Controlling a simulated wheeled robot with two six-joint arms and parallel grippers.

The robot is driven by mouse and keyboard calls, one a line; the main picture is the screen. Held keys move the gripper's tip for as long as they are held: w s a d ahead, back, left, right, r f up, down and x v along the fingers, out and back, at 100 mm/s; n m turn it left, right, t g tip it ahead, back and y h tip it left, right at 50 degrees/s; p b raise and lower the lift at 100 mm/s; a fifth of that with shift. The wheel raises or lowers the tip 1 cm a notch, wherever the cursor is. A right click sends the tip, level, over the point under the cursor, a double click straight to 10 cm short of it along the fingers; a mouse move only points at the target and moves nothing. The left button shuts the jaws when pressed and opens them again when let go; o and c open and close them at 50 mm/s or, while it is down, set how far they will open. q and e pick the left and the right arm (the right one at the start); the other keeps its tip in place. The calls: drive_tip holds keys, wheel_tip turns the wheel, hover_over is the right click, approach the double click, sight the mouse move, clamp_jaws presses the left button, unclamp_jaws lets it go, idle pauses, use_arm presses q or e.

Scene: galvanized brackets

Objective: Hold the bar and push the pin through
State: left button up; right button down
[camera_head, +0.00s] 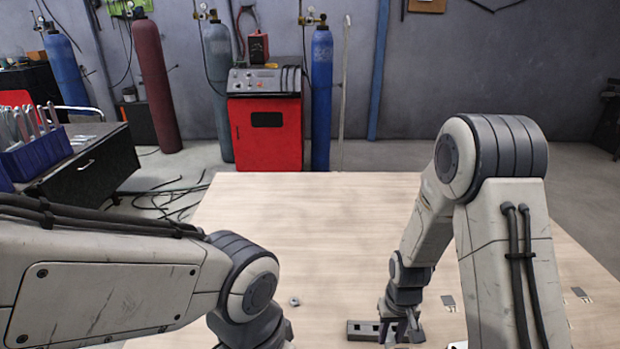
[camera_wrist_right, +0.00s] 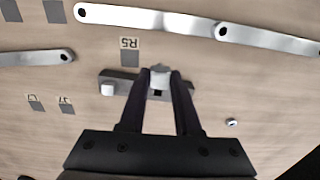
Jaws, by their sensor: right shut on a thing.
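My right gripper (camera_head: 396,334) is low over the table. In the right wrist view, its two dark fingers (camera_wrist_right: 158,82) are shut on a small pale metal piece, which looks like the pin (camera_wrist_right: 160,76). The pin is at a dark grey block (camera_wrist_right: 130,88); whether it is still seated there I cannot tell. The block also shows beside the gripper in the head view (camera_head: 362,328). Long flat metal bars with end holes lie in the right wrist view: one pair end to end (camera_wrist_right: 150,18) and one at the left edge (camera_wrist_right: 30,58). My left gripper is outside the head view.
A small nut (camera_head: 294,301) lies on the wooden table (camera_head: 290,220), left of the block. Flat dark markers with printed labels (camera_wrist_right: 130,56) lie around. The table's far part is clear. A red machine (camera_head: 265,130) and gas cylinders (camera_head: 321,95) stand beyond it.

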sight(390, 338)
wheel_tip(390, 338, up, 4)
drive_tip(key=shift+p, duration=1.2)
drive_tip(key=shift+f, duration=0.15)
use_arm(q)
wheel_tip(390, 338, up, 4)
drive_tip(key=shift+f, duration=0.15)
use_arm(e)
drive_tip(key=s+a+f, duration=0.3)
drive_tip(key=s+a, duration=0.2)
drive_tip(key=a, duration=0.5)
drive_tip(key=shift+s+a+f, duration=0.1)
drive_tip(key=shift+a+f, duration=0.05)
drive_tip(key=shift+f, duration=1.15)
drive_tip(key=shift+s+a+f, duration=0.1)
drive_tip(key=shift+f, duration=1.15)
